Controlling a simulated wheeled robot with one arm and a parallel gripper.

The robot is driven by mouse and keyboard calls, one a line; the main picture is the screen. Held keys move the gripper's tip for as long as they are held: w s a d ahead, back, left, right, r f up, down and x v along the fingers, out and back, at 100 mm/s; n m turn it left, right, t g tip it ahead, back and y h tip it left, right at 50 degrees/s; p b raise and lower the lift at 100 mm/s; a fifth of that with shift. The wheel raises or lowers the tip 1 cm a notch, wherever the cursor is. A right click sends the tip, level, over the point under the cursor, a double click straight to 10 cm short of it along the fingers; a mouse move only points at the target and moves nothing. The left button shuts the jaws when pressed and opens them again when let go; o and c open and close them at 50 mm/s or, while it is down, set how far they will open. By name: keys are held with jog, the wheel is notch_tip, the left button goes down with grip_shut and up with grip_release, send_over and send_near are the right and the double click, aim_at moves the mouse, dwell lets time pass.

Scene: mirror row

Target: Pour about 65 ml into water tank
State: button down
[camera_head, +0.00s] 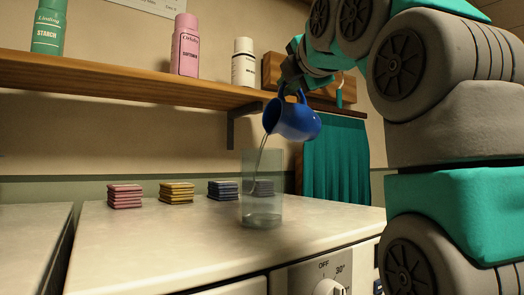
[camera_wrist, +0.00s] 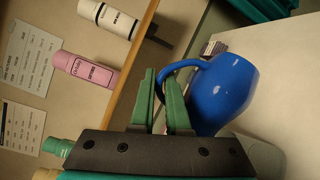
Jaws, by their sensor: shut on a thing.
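A blue jug (camera_head: 297,120) is tilted with its mouth down to the left, and a thin stream of water runs from it. The clear water tank (camera_head: 262,170) stands on the white counter below, and the stream falls into it. Some water lies at the bottom of the tank. My gripper (camera_head: 290,92) is shut on the jug's handle above the tank. In the wrist view, the gripper's green fingers (camera_wrist: 165,95) are at the handle of the blue jug (camera_wrist: 222,92). The tank is partly visible there, behind the jug.
Several folded cloth stacks, pink (camera_head: 125,196), yellow (camera_head: 176,192) and blue (camera_head: 223,189), sit along the counter's back. A wooden shelf (camera_head: 120,80) above holds green, pink (camera_head: 186,45) and white bottles. A teal curtain (camera_head: 336,158) hangs behind. The front counter (camera_head: 160,245) is clear.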

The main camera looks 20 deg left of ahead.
aim_at(304, 98)
jog(key=shift+s+a+r+n+t+b, duration=0.3)
jog(key=shift+s+r+n+b, duration=0.05)
jog(key=shift+n, duration=0.45)
dwell(0.7)
jog(key=shift+w+d+m, duration=0.1)
jog(key=shift+w+m, duration=0.05)
jog(key=shift+m, duration=0.15)
jog(key=w+d+f+m, duration=0.1)
jog(key=w+d+m+g+p, duration=0.1)
jog(key=w, duration=0.1)
jog(key=shift+d+f+m, duration=0.25)
jog(key=shift+f+m, duration=0.05)
jog(key=shift+f, duration=0.05)
jog(key=shift+w+d+f+m+g+p, duration=0.25)
jog(key=shift+d+f+m+g+p, duration=0.2)
jog(key=shift+m, duration=0.25)
jog(key=w+d+f+m+g+y+p, duration=0.1)
jog(key=w+d+f+m+g, duration=0.3)
jog(key=f+m, duration=0.5)
jog(key=shift+w+d+f+m+y, duration=0.3)
jog(key=shift+w+d+f, duration=0.2)
jog(key=shift+w+d, duration=0.9)
jog(key=shift+w+a, duration=0.25)
jog(key=shift+a, duration=0.05)
